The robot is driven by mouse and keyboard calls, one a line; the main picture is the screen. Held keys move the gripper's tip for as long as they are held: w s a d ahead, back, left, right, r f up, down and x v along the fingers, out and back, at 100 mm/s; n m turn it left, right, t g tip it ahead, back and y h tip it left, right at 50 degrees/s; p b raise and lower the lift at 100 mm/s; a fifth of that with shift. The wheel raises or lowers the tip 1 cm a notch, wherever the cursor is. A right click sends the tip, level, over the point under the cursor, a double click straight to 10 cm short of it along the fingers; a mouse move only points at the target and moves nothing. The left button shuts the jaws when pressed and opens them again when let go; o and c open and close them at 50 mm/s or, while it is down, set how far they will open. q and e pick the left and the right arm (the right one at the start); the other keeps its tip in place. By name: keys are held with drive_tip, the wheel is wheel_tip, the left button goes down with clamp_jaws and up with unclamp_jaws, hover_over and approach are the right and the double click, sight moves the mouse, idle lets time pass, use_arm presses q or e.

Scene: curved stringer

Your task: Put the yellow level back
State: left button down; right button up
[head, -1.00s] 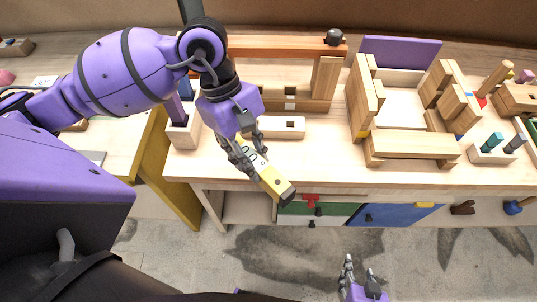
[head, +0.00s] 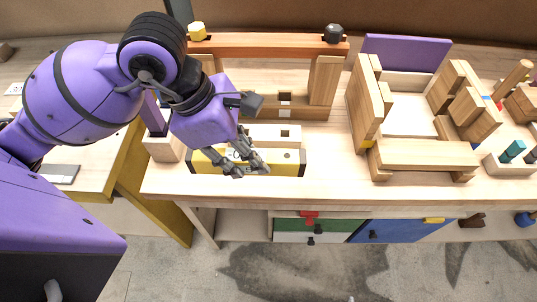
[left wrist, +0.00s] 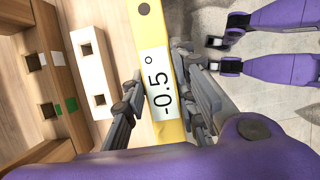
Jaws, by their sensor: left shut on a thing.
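The yellow level (head: 288,166) has dark end caps and lies lengthwise across the head view, over the front part of the workbench. My left gripper (head: 245,165) is shut on it near its middle, fingers to either side. In the left wrist view the level (left wrist: 150,22) runs between the fingers (left wrist: 162,112), with a display reading -0.5°. The pale block with square holes (head: 262,133) lies just behind the level and parallel to it. I cannot tell whether the level touches the bench.
A wooden frame with an orange top beam (head: 265,45) stands behind, with a yellow knob and a dark knob on top. A pale holder (head: 163,149) stands left of the level. A wooden assembly (head: 425,153) stands to the right. Bare bench (head: 325,180) lies between.

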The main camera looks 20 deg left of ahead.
sight(260, 150)
use_arm(q)
drive_tip(key=w+f, duration=0.2)
drive_tip(key=w+d+f, duration=0.1)
drive_tip(key=w+f, duration=0.1)
drive_tip(key=shift+w+f, duration=0.25)
drive_tip(key=shift+w, duration=0.15)
drive_tip(key=shift+w+d+f, duration=0.1)
drive_tip(key=shift+w+f, duration=0.3)
drive_tip(key=shift+f, duration=0.1)
drive_tip(key=f, duration=0.3)
drive_tip(key=shift+w+f+p, duration=0.25)
drive_tip(key=shift+f+p, duration=0.05)
use_arm(e)
drive_tip(key=shift+a+f, duration=0.15)
drive_tip(key=shift+a, duration=0.1)
use_arm(q)
drive_tip(key=shift+f, duration=0.1)
drive_tip(key=shift+f, duration=0.15)
drive_tip(key=c, duration=1.4)
unclamp_jaws()
drive_tip(key=shift+c, duration=0.2)
drive_tip(key=shift+o, duration=0.2)
use_arm(e)
drive_tip(key=shift+f, duration=0.15)
drive_tip(key=shift+w, duration=0.1)
